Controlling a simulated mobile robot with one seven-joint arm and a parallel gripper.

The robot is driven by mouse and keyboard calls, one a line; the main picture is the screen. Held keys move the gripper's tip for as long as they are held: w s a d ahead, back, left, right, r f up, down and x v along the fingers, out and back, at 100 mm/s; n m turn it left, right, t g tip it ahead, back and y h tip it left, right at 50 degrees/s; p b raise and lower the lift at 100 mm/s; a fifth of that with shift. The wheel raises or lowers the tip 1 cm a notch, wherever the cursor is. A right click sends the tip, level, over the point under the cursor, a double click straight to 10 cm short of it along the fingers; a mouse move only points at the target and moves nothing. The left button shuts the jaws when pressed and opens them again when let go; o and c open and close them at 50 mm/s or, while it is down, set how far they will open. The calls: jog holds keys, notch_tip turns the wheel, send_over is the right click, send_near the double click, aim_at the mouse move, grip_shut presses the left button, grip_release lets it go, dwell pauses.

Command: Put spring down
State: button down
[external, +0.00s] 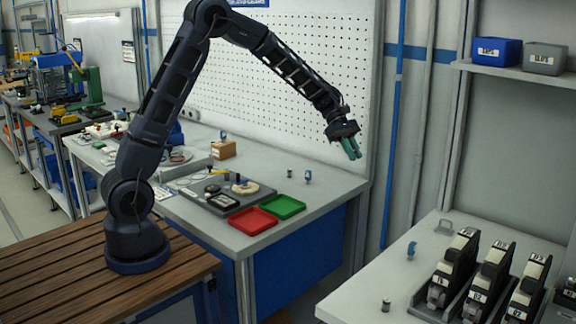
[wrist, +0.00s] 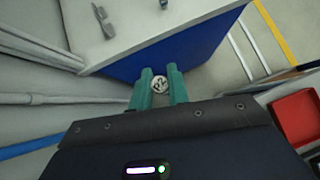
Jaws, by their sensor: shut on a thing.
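My gripper (external: 352,148) has teal fingers and hangs in the air above the gap between the middle bench and the right table. In the wrist view, the fingers (wrist: 160,88) are shut on a small round pale piece, the spring (wrist: 160,84), seen end-on with dark marks on its face. The spring is hard to make out between the fingers in the external view. Nothing shows beneath it but open space and the floor, well below.
The middle bench holds a red tray (external: 254,222), a green tray (external: 283,207) and a dark parts tray (external: 226,208). The right table (external: 362,291) carries several black labelled units (external: 456,268), a grey bracket (external: 444,227) and small parts. Its left part has free room. A pegboard stands behind.

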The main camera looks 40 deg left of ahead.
jog(key=s+d+m+g+y, duration=0.15)
jog(key=s+d, duration=0.25)
jog(key=d, duration=0.4)
jog(key=s+d+m+g+h, duration=0.15)
jog(key=s+d, duration=0.25)
jog(key=d, duration=0.4)
jog(key=m+g+y, duration=0.2)
jog(key=m, duration=0.2)
send_over(396, 282)
jog(key=w+a, duration=0.2)
jog(key=f, duration=0.2)
notch_tip(396, 282, down, 19)
jog(key=shift+w+a, duration=0.1)
jog(key=shift+w, duration=0.05)
jog(key=shift+f, duration=0.15)
jog(key=c, duration=1.3)
grip_release()
jog(key=shift+c, duration=0.2)
